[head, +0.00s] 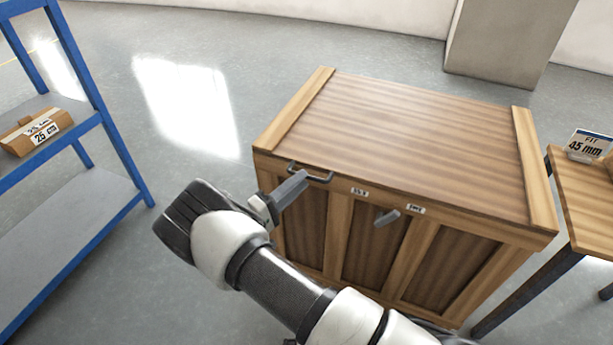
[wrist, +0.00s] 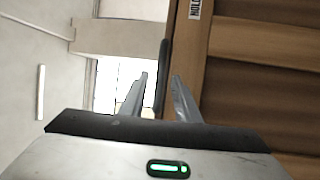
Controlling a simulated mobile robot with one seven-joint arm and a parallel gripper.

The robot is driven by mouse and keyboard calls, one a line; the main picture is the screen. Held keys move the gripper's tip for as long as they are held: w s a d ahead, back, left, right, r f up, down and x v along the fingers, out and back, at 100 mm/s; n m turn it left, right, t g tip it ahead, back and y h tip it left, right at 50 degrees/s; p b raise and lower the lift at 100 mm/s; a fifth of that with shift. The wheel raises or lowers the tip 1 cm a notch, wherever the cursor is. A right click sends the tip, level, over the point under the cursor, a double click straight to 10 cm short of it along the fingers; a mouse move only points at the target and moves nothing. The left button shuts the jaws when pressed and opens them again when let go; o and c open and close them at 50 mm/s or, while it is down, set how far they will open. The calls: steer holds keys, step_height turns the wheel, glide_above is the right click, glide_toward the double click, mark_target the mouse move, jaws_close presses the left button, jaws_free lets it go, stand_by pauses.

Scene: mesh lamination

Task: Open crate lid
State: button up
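The wooden crate (head: 345,245) stands on the floor with its striped lid (head: 420,140) down flat. A dark bar handle (head: 312,174) is on the front near the lid's left corner. My gripper (head: 300,180) is at that handle, coming from the front left. In the wrist view my gripper (wrist: 160,77) has its two fingers apart, and the handle (wrist: 164,60) shows between them, with a gap to the left finger. I cannot tell how deep the handle sits between the fingers. A grey lever (head: 387,218) sticks out of the crate's front.
Small labels (head: 415,208) are on the crate's front edge. A blue shelf rack (head: 115,150) with a brown box (head: 30,132) stands at left. A wooden table (head: 590,200) with a "45 mm" sign (head: 590,145) stands close at right. Floor between rack and crate is clear.

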steer(key=shift+x, duration=1.8)
jaws_close()
